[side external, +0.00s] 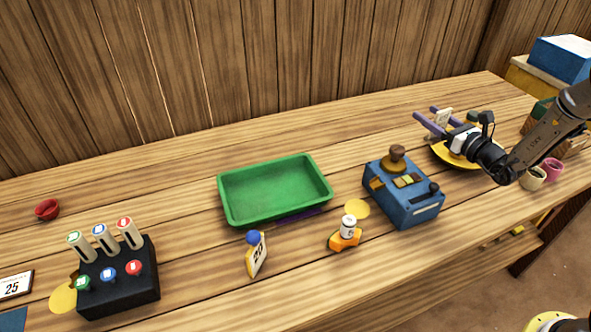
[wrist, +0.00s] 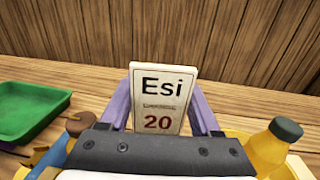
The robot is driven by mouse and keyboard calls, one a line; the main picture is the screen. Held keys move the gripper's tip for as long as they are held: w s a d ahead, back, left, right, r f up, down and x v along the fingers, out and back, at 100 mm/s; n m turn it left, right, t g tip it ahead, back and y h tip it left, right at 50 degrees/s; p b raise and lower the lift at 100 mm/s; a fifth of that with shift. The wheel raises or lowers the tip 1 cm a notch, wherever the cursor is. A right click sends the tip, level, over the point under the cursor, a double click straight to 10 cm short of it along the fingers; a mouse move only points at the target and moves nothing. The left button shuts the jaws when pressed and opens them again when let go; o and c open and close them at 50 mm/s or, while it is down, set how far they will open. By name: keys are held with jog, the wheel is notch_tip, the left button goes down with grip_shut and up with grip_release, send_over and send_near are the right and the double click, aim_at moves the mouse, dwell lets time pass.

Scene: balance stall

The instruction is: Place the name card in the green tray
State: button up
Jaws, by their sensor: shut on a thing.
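The name card (wrist: 162,100) is white, reads "Esi" and "20", and stands upright between my two purple fingers in the wrist view. My gripper (side external: 425,112) is shut on it, at the right of the table in the side view, where the card (side external: 444,116) shows small and pale. The green tray (side external: 275,215) is an empty shallow rectangle near the middle of the table, well to the left of my gripper. Its corner also shows at the left of the wrist view (wrist: 30,132).
A blue box with knobs (side external: 405,205) stands between my gripper and the tray. A yellow dish (side external: 442,154) lies below my gripper. A bottle (wrist: 268,148) is close on the right.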

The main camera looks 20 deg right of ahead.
notch_tip(320, 180, up, 9)
jog(key=s+a+n+g+y, duration=0.3)
jog(key=a+n+g+y, duration=0.15)
jog(key=a, duration=0.75)
jog(key=s+a+f+n+g+y, duration=0.1)
jog(key=s+a+n+g+y, duration=0.3)
jog(key=a, duration=0.8)
jog(key=s+a+n+g+y, duration=0.35)
jog(key=a+y, duration=0.25)
jog(key=a, duration=0.5)
jog(key=shift+t, duration=0.4)
jog(key=shift+w+a+f, duration=1.25)
jog(key=shift+w+f, duration=0.85)
jog(key=shift+f, duration=0.85)
jog(key=shift+w+a+f, duration=1.2)
jog(key=shift+w+f, duration=0.85)
jog(key=shift+f, duration=0.95)
jog(key=shift+w+a+f, duration=1.25)
jog(key=shift+w+f, duration=0.85)
jog(key=shift+f, duration=0.85)
jog(key=shift+f, duration=0.15)
